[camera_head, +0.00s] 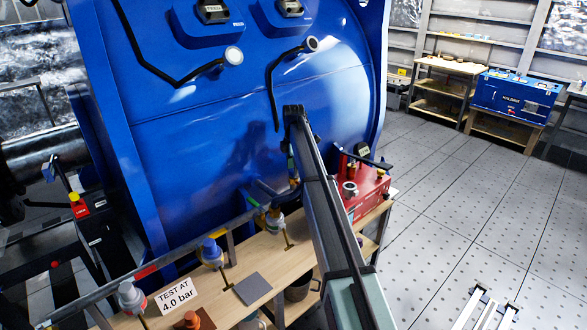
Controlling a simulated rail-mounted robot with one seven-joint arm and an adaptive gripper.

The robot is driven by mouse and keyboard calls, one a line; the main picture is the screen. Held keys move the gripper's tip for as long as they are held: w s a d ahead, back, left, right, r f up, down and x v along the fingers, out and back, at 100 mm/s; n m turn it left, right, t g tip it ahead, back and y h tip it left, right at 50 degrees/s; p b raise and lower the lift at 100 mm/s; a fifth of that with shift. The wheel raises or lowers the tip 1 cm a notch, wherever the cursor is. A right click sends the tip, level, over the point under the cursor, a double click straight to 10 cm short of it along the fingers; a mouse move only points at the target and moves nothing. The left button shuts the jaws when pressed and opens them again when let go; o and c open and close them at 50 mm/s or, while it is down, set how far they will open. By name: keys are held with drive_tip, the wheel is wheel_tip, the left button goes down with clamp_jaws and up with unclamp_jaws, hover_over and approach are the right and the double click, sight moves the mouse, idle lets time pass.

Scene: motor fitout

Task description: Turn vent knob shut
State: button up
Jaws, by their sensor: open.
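No part is clearly marked as the vent knob. Part of this unit is hidden by my arm. My arm reaches up from the lower middle, and its far end stands in front of the blue vessel. My gripper and its fingertips are hidden behind the arm, so I cannot tell whether they touch anything.
The large blue vessel (200,140) rises behind the wooden bench (195,285). A pipe with several valves and a "TEST AT 4.0 bar" sign (177,294) run along the bench. A grey plate (253,288) lies there. The floor at right is largely clear.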

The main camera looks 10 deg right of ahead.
drive_tip(key=c, duration=1.1)
drive_tip(key=shift+c, duration=0.2)
drive_tip(key=shift+m, duration=0.4)
drive_tip(key=m, duration=0.5)
drive_tip(key=shift+f, duration=0.1)
drive_tip(key=m+b, duration=0.1)
drive_tip(key=m, duration=0.5)
drive_tip(key=shift+s+m, duration=0.1)
drive_tip(key=shift+m, duration=0.3)
drive_tip(key=m, duration=1.1)
drive_tip(key=shift+m, duration=0.3)
